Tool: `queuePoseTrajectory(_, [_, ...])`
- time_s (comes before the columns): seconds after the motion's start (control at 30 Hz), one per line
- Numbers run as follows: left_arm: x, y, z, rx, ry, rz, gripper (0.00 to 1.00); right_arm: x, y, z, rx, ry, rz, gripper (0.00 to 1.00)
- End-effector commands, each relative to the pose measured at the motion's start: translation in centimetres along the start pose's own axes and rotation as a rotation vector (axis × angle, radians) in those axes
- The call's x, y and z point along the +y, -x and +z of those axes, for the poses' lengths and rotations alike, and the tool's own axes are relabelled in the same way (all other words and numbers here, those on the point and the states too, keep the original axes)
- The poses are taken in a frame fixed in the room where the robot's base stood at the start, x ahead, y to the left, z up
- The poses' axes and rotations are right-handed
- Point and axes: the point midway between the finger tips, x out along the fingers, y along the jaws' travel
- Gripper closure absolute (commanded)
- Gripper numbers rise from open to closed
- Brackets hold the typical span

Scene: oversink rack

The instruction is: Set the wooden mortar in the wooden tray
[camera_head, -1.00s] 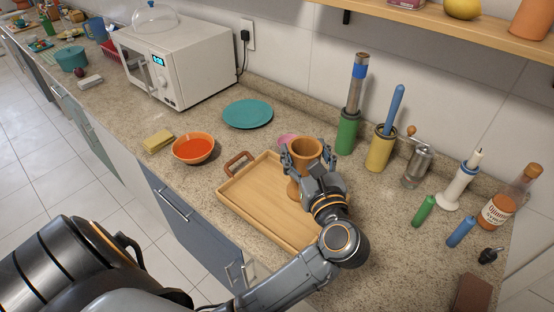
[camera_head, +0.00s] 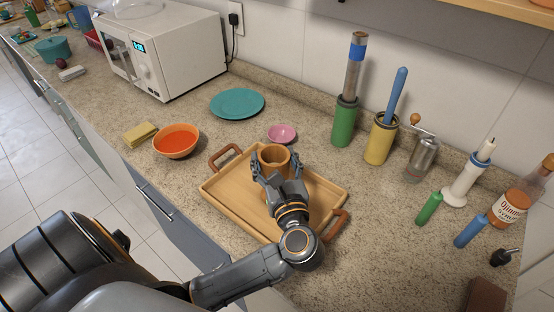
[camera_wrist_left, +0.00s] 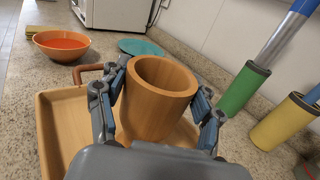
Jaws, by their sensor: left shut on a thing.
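The wooden mortar (camera_head: 274,157) is a brown cup, upright over the wooden tray (camera_head: 222,190). My left gripper (camera_head: 272,178) is shut on the mortar, one finger on each side of it. In the left wrist view the mortar (camera_wrist_left: 158,98) shows its open, empty mouth between the fingers of the left gripper (camera_wrist_left: 160,110). The tray (camera_wrist_left: 62,130) lies below and around it there. The mortar's base is hidden by the gripper, so I cannot tell whether it touches the tray floor. My right gripper is not in view.
A pink bowl (camera_head: 282,133) stands just behind the tray. An orange bowl (camera_head: 176,141) and a yellow sponge (camera_head: 140,134) are to the left, a teal plate (camera_head: 237,103) behind. Green (camera_head: 344,122) and yellow (camera_head: 380,140) holders stand to the right.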

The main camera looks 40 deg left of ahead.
Motion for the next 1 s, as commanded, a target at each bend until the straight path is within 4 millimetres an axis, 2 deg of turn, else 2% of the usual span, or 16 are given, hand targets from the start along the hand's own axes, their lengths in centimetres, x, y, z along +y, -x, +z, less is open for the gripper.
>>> queuePoseTrajectory(0.2, [0.0,0.0,-0.4,-0.001,0.001,0.000,0.97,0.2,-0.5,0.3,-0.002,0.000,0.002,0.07])
queuePoseTrajectory(0.23, [0.0,0.0,-0.3,0.000,0.000,0.000,0.28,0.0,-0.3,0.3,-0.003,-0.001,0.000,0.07])
queuePoseTrajectory(0.3, [0.0,0.0,-0.3,0.000,-0.001,0.000,0.14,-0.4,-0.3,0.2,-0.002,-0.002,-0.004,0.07])
queuePoseTrajectory(0.5, [0.0,0.0,-0.3,-0.001,-0.001,0.000,0.12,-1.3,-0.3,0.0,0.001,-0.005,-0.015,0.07])
queuePoseTrajectory(0.77, [0.0,0.1,0.3,-0.001,-0.001,0.000,0.12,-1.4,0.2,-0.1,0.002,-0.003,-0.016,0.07])
queuePoseTrajectory(0.87, [-0.1,1.6,-0.4,0.004,0.002,-0.002,0.12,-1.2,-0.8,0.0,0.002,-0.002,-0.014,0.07])
queuePoseTrajectory(1.0, [-0.1,4.7,-0.5,0.006,0.004,-0.002,0.12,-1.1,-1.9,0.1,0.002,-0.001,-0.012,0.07])
